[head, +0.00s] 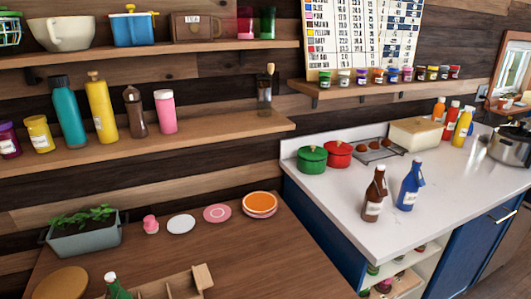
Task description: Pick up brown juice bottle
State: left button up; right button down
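A brown bottle (374,200) with a pale label stands upright on the white counter, near its front left edge. It matches the brown juice bottle. A blue bottle (410,186) of similar shape stands close to its right. Another brown container (135,114), slimmer and without a clear label, stands on the lower wall shelf at the left. Neither of my grippers shows in the head view.
The white counter (450,200) is clear to the right of the bottles. Green (312,159) and red (338,154) pots stand behind them, with a cooling rack (380,150). A wooden table (230,265) at lower left holds plates, a planter (84,238) and a wooden crate (175,288).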

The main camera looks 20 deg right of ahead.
aim_at(373, 201)
jog(key=z, duration=1.55)
jog(key=i+l+u, duration=0.25)
jog(key=k, duration=0.1)
